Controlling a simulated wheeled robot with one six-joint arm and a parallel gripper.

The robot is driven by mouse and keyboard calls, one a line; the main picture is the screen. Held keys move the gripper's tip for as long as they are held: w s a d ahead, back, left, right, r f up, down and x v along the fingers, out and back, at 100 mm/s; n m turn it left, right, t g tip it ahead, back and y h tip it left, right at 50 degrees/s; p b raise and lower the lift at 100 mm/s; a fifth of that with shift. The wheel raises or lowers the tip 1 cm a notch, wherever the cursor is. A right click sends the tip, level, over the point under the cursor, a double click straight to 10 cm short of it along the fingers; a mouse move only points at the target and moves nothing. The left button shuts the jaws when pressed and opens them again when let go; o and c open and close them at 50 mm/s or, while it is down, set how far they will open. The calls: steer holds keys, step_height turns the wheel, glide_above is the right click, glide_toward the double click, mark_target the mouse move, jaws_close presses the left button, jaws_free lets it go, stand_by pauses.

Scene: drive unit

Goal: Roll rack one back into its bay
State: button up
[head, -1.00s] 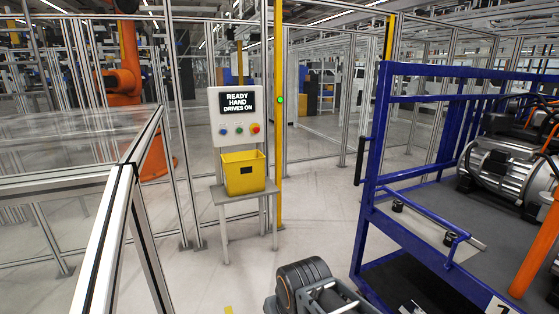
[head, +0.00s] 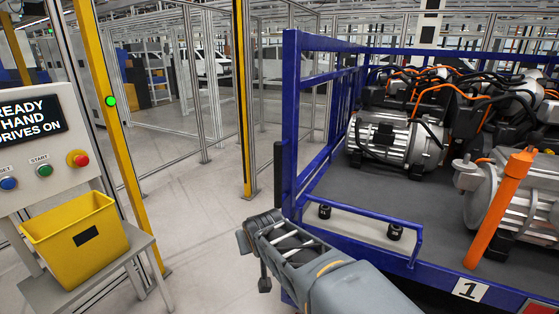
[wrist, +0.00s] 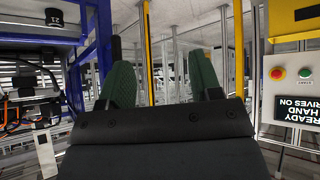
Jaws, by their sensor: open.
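Rack one is a blue-framed rack (head: 291,110) with a white "1" plate on its front edge, at the right of the head view. Its grey deck carries drive units (head: 390,138) with orange cables. A blue rail (head: 418,240) stands at the deck's front left corner, and a dark upright handle (head: 278,172) is on the left post. My gripper (head: 252,250) is in front of that post, low in the head view. In the wrist view its two green fingers (wrist: 165,85) are apart with nothing between them. The rack's blue frame (wrist: 104,35) shows left of them. The bay is not identifiable.
A control panel (head: 38,130) reading "READY HAND DRIVES ON" stands at the left, above a yellow bin (head: 78,240) on a small grey table (head: 130,245). A yellow post (head: 105,100) shows a green light. Open floor (head: 195,200) lies between the panel and the rack.

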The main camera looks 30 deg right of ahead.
steer(key=w+d+r+m+t+h, duration=0.1)
steer(key=w+d+r+t+h, duration=0.2)
steer(key=w+d, duration=0.45)
steer(key=t+b, duration=0.1)
steer(key=t, duration=0.5)
glide_toward(277, 161)
steer(key=p+x, duration=0.1)
steer(key=x, duration=0.3)
steer(key=f+p+x, duration=0.1)
steer(key=x, duration=0.3)
steer(key=p+x, duration=0.1)
steer(key=x, duration=0.4)
steer(key=shift+s+d+f, duration=0.15)
steer(key=shift+d+f, duration=0.1)
steer(key=shift+d, duration=0.1)
jaws_close()
